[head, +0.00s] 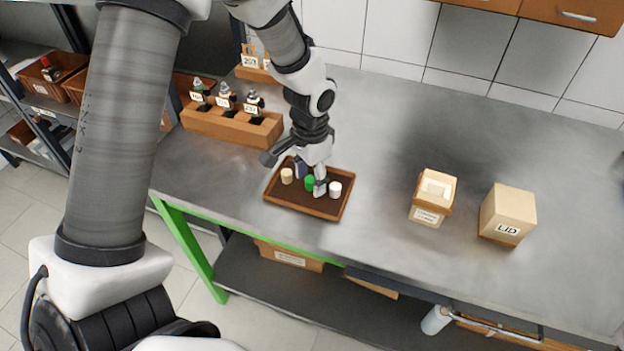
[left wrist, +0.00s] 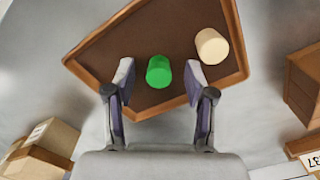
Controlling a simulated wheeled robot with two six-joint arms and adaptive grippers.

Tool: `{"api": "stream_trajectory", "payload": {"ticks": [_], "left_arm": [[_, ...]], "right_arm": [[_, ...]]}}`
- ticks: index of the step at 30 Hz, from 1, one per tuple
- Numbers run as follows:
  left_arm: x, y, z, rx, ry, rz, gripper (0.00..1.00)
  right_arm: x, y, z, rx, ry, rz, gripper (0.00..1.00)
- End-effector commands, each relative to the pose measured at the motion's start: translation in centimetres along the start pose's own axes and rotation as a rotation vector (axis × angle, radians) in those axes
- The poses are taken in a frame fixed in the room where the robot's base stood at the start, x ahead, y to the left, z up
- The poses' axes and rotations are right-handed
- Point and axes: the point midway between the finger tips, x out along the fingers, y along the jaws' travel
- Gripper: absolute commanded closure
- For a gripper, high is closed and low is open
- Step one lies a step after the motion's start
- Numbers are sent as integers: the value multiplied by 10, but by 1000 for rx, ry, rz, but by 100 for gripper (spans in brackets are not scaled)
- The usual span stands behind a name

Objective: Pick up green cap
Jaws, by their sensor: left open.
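The green cap (head: 309,183) sits in a brown wooden tray (head: 325,212) on the metal table, between a beige cap (head: 287,175) and a white cap (head: 335,188). My left gripper (head: 311,180) is at the tray with its fingers pointing down around the green cap. The beige cap (left wrist: 212,46) is beyond the right finger. The white cap is not visible there. My right gripper is not in view.
A wooden rack (head: 230,122) with several labelled bottles stands behind and left of the tray. A cream box (head: 433,198) and a box marked LID (head: 507,213) stand to the right. The table between the tray and these boxes is clear.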

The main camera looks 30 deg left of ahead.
Motion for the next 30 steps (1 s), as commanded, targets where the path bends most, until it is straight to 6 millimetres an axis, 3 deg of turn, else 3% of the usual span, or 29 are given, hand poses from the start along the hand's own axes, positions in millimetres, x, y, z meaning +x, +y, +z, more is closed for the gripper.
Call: {"api": "stream_trajectory", "payload": {"ticks": [6, 7, 9, 12, 23, 30], "left_arm": [[4, 0, 0, -1, 1, 0, 45], [4, 0, 0, -1, 1, 0, 49], [4, 0, 0, -1, 1, 0, 68], [4, 0, 0, -1, 1, 0, 88], [3, 0, 0, -1, 1, 0, 89], [-13, 0, -1, -1, 4, -1, 89]], "right_arm": [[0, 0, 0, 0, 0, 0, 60], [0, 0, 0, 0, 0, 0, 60], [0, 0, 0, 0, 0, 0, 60], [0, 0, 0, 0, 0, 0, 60], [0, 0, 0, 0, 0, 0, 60], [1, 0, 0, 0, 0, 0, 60]]}}
